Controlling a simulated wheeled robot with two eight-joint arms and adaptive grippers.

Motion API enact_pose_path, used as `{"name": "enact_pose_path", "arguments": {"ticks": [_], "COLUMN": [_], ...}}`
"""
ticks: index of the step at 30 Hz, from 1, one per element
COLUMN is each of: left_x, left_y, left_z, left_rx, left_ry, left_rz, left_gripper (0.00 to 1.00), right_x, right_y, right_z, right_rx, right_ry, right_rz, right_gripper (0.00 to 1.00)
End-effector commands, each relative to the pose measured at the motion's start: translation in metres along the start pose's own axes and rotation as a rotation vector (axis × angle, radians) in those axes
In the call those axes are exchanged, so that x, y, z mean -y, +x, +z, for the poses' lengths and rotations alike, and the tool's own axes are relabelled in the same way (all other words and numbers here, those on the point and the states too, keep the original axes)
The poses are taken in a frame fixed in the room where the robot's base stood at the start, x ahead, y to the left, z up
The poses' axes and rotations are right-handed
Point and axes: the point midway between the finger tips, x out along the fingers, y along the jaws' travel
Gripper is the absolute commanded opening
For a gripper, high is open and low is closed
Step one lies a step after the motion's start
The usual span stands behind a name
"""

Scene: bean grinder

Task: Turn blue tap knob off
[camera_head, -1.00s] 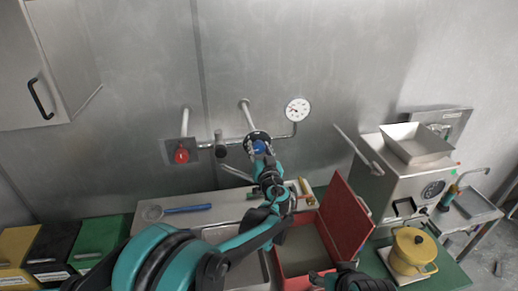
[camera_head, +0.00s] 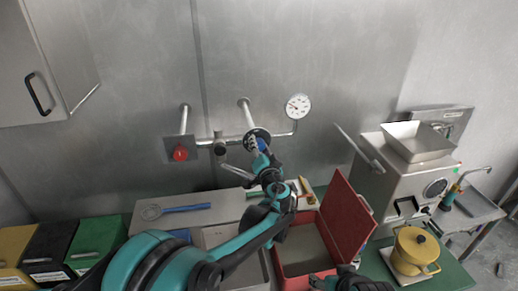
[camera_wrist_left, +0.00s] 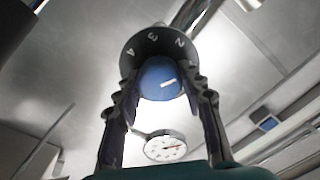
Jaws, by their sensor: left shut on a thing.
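The blue tap knob (camera_head: 263,145) sits on a dark dial plate (camera_head: 250,134) on the wall pipe. In the left wrist view the knob (camera_wrist_left: 160,80) shows a white mark towards its right side, and the dial plate (camera_wrist_left: 148,50) behind it bears numbers. My left gripper (camera_wrist_left: 162,95) has its fingers on both sides of the knob and is shut on it. In the head view my left gripper (camera_head: 259,148) partly hides the knob.
A red knob (camera_head: 180,154) is left on the same pipe, and a gauge (camera_head: 298,106) is to the right. A red box (camera_head: 347,220) with raised lid, a steel grinder (camera_head: 405,180) and a yellow pot (camera_head: 414,252) stand on the right. A blue-handled strainer (camera_head: 187,208) lies on the counter.

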Motion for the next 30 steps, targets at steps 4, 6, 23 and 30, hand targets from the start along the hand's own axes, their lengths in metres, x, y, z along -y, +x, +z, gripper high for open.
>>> {"name": "enact_pose_path", "arguments": {"ticks": [4,6,23,30], "left_x": [-0.001,-0.001,-0.002,-0.002], "left_y": [0.000,0.000,0.000,0.000], "left_z": [0.001,0.001,0.001,0.001], "left_rx": [-0.001,-0.001,-0.001,-0.001], "left_ry": [0.137,0.204,0.729,0.911], "left_rz": [0.000,0.000,0.000,0.000], "left_gripper": [0.10,0.10,0.10,0.10], "right_x": [0.000,0.000,0.000,0.000], "right_y": [0.004,0.006,0.015,0.018], "right_z": [0.003,0.004,0.011,0.013], "right_rx": [0.000,0.000,0.000,0.000], "right_ry": [0.000,0.000,0.000,0.000], "right_rz": [0.000,0.000,0.000,0.000], "right_gripper": [0.61,0.61,0.61,0.61]}}
